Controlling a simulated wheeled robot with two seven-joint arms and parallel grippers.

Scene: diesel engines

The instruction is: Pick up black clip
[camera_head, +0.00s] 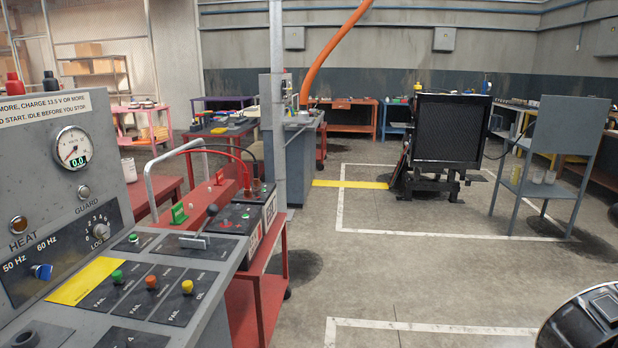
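A thin black cable (251,156) and a red cable (240,158) arch down to the black battery tops (238,217) on a red cart (262,290), beyond the control panel. Neither of my grippers is in view.
The grey control console (180,252), with a gauge, knobs and coloured buttons, fills the near left. A grey post (278,110) rises behind it. A black engine unit (447,130) and a grey stand (560,145) are farther right. The middle floor is clear.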

